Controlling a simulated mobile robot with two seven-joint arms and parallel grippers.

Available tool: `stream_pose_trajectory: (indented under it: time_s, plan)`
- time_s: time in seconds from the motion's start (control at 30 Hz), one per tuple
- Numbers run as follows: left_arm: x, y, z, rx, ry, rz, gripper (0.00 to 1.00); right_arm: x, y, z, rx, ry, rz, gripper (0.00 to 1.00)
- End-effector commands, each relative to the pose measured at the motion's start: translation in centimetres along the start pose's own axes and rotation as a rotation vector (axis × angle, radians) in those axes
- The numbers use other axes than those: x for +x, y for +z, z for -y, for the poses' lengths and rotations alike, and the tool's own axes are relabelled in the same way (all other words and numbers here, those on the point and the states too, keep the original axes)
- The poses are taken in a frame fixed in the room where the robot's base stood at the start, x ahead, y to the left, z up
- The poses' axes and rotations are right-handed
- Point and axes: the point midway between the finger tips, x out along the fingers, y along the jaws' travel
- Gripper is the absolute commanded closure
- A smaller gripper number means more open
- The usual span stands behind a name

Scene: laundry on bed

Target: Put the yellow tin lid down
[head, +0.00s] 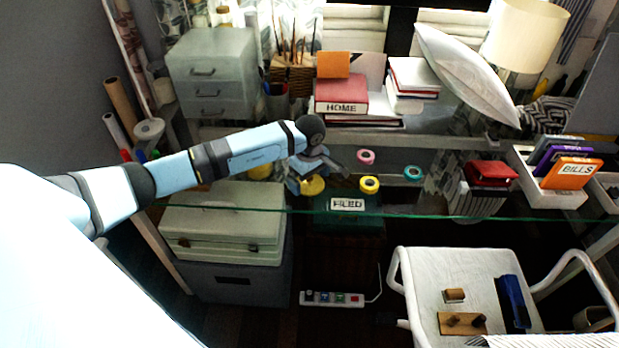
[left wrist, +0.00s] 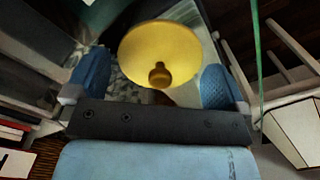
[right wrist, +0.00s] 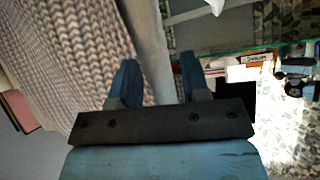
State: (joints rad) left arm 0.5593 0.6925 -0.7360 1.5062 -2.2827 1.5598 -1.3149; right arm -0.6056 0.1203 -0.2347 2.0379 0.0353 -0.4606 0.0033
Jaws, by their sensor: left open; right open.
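The yellow tin lid (left wrist: 160,52) is a round disc with a small knob, seen between the fingers of my left gripper (left wrist: 153,72) in the left wrist view. The fingers are spread, with a gap visible on the lid's left; contact on the right is hard to tell. In the head view the lid (head: 312,186) shows just below my left gripper (head: 325,168), low over the glass shelf (head: 420,212). A dim yellowish round thing (head: 260,171) is partly hidden behind my left arm. My right gripper (right wrist: 156,65) is open and empty, outside the head view.
Yellow (head: 369,185), pink (head: 366,157) and teal (head: 412,173) tape rolls are close to the right of the left gripper. A green FILED box (head: 348,222) shows below the glass. A knitted blanket (right wrist: 60,50) is behind the right fingers.

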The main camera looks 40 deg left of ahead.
Motion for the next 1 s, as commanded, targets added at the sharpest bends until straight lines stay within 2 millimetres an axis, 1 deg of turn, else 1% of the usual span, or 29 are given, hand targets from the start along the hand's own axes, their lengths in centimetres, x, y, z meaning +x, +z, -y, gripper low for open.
stream_pose_trajectory:
  time_s: [0.03, 0.07, 0.17, 0.4, 0.5, 0.6, 0.7, 0.77, 0.83, 0.87, 0.97, 1.0]
  plan:
    - [-0.6, 0.0, 0.0, 0.000, 0.001, 0.001, 0.00, -0.3, -0.5, 0.0, -0.002, 0.000, -0.002, 0.57]
    - [-0.8, 0.0, -0.1, 0.000, 0.003, -0.001, 0.00, -0.1, -0.3, 0.0, -0.003, 0.001, -0.004, 0.57]
    - [-2.4, -0.1, -0.1, 0.002, 0.004, -0.002, 0.00, -0.1, -0.2, 0.0, -0.003, 0.001, -0.005, 0.57]
    - [-7.6, -0.1, -0.1, 0.001, 0.003, -0.002, 0.00, 0.1, 0.0, -0.1, -0.002, 0.001, -0.002, 0.57]
    - [-9.5, -0.1, -0.1, 0.001, 0.003, -0.001, 0.00, 0.1, 0.1, -0.1, -0.003, 0.001, 0.000, 0.57]
    - [-10.9, 0.0, -0.1, 0.000, 0.003, -0.001, 0.00, 0.1, 0.2, -0.2, -0.004, 0.001, 0.001, 0.57]
    - [-11.8, 0.0, 0.0, 0.000, 0.001, 0.000, 0.00, 0.1, 0.2, -0.2, -0.004, 0.002, 0.002, 0.57]
    - [-11.8, 0.4, 0.0, 0.000, 0.003, 0.015, 0.00, 0.1, 0.2, -0.2, -0.003, 0.002, 0.002, 0.57]
    - [-11.0, 2.2, 0.2, -0.008, 0.010, 0.079, 0.00, 0.1, 0.2, -0.2, -0.003, 0.002, 0.002, 0.57]
    - [-10.5, 3.4, 0.3, -0.014, 0.016, 0.127, 0.00, 0.1, 0.2, -0.2, -0.003, 0.002, 0.002, 0.57]
    - [-8.1, 10.2, 1.1, -0.079, 0.033, 0.394, 0.00, 0.1, 0.2, -0.2, -0.003, 0.002, 0.002, 0.57]
    - [-7.4, 13.8, 1.7, -0.136, 0.033, 0.550, 0.00, 0.1, 0.2, -0.2, -0.003, 0.002, 0.001, 0.57]
